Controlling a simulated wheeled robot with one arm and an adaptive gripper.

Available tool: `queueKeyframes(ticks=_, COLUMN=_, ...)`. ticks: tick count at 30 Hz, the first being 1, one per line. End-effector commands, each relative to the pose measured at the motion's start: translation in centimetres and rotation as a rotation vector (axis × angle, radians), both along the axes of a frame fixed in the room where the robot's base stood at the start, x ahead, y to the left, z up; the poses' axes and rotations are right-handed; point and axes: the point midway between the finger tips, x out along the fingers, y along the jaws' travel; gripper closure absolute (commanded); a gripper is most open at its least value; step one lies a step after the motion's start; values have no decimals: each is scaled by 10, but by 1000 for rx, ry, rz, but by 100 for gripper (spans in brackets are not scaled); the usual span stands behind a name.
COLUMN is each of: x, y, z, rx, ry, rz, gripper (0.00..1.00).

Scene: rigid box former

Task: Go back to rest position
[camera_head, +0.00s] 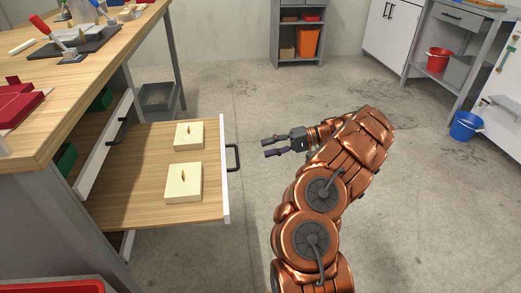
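My gripper (272,146) is at the end of my copper-coloured arm, in the middle of the view. It points left, over the open floor, to the right of an open drawer (130,213). Its two dark fingers look spread apart, with nothing visible between them. It is apart from the drawer's black handle (233,157). Two cream-coloured blocks, a farther one (197,135) and a nearer one (183,190), lie in the drawer, each with a small upright piece on top.
The wooden workbench (60,110) at left carries tools and red parts (17,106). A partly open drawer (93,165) with green items sits beside the pulled-out one. A shelf with an orange bin (305,41) stands at the back. A blue bucket (466,126) is at right. The floor between is clear.

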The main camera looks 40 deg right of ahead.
Motion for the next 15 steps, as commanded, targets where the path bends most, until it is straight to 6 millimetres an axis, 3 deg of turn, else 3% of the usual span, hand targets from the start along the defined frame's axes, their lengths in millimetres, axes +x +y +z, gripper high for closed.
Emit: queueKeyframes(ticks=15, x=-4, y=-6, z=2, rx=2, ry=1, rz=2, gripper=63)
